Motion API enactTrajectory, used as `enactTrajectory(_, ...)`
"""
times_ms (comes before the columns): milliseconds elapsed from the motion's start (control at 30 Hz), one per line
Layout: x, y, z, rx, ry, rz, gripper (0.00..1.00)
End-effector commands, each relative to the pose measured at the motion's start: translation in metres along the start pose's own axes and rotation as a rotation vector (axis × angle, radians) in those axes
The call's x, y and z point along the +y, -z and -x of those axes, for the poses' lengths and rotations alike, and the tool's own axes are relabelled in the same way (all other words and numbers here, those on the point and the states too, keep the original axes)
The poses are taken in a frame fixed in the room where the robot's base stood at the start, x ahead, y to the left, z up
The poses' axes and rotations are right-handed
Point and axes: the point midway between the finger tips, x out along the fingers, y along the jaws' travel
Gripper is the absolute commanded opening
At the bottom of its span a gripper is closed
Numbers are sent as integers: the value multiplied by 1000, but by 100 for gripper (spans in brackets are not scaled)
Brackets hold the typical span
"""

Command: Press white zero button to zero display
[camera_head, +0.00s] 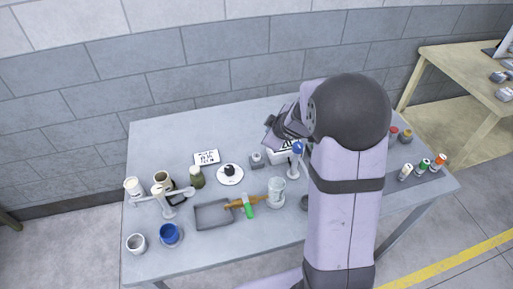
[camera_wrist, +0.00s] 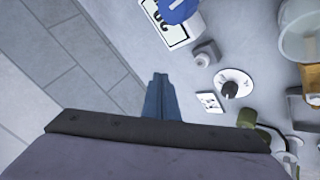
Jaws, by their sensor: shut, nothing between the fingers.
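A small grey block with a pale round top, likely the white zero button (camera_head: 256,161), sits on the table at centre. It also shows in the wrist view (camera_wrist: 203,58), right of my fingertips. A white display (camera_wrist: 172,33) with dark digits lies beside it; a blue round top partly covers it and I cannot read the full number. In the head view the display (camera_head: 281,156) is partly hidden behind my arm. My gripper (camera_wrist: 159,78) is shut and empty, apart from the button and towards the table's back edge. It also shows in the head view (camera_head: 272,130).
A blue-topped bottle (camera_head: 297,150) stands right of the display. A white disc with a black knob (camera_head: 230,174) and a printed card (camera_head: 207,158) lie left of the button. A clear beaker (camera_head: 276,190) and grey tray (camera_head: 213,215) are nearer the front. The back left table is clear.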

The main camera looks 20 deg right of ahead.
Motion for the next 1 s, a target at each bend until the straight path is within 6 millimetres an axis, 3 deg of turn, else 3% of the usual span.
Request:
enactTrajectory(100,-11,19,0,75,42,57,0)
enactTrajectory(300,-22,33,-2,143,71,105,0)
enactTrajectory(1000,-29,29,-11,150,73,109,0)
